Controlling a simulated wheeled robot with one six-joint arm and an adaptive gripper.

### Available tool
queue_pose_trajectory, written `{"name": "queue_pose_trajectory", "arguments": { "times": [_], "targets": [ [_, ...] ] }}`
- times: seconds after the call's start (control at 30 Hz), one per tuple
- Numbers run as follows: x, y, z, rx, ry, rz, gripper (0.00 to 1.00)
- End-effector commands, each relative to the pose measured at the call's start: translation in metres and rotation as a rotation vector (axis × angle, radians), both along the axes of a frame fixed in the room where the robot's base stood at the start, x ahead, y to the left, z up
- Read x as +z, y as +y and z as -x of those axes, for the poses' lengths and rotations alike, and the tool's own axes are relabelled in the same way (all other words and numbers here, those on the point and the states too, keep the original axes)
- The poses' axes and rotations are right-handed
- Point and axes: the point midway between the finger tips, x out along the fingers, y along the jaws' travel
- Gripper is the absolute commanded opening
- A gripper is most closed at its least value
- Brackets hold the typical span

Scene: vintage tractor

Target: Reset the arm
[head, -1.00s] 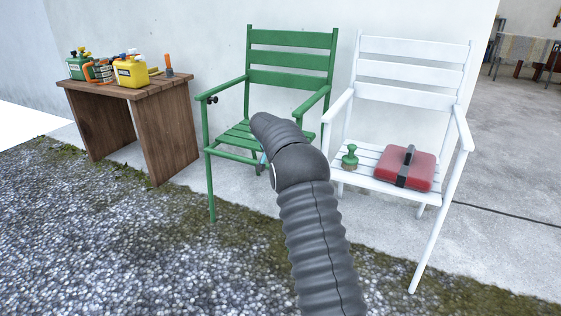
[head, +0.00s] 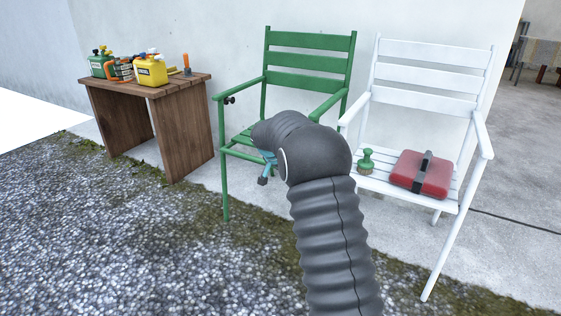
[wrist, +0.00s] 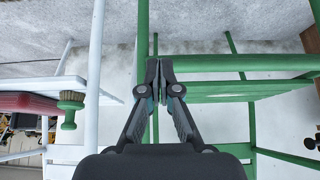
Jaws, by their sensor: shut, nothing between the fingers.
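My arm (head: 330,215) reaches forward in front of the green chair (head: 310,58). My gripper (wrist: 158,72) shows in the wrist view with its fingertips together and nothing between them. In the head view part of it (head: 264,178) shows beside the arm's bent end, low in front of the green chair's seat. In the wrist view the green chair's bars (wrist: 240,62) lie around and just right of the fingertips; I cannot tell whether they touch. The arm hides part of the green seat.
Right of the arm, the white chair (head: 430,80) carries a green-handled brush (head: 367,160) and a red case (head: 420,175). At left, a wooden table (head: 190,130) holds a yellow canister (head: 150,70) and several other items. The gravel (head: 120,240) in front is open.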

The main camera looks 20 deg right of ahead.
Motion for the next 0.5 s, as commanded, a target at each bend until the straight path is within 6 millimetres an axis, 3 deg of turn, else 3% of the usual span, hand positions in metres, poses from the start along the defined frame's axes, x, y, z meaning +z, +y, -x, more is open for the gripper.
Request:
{"name": "queue_pose_trajectory", "arguments": {
  "times": [0.2, 0.27, 0.4, 0.5],
  "targets": [
    [-0.002, 0.003, 0.004, 0.107, 0.060, 0.043, 0.00],
    [-0.012, 0.004, 0.012, 0.151, 0.107, 0.051, 0.00],
    [-0.044, 0.011, 0.045, 0.258, 0.244, 0.049, 0.00],
    [-0.046, 0.016, 0.076, 0.332, 0.319, 0.038, 0.00]
  ]
}}
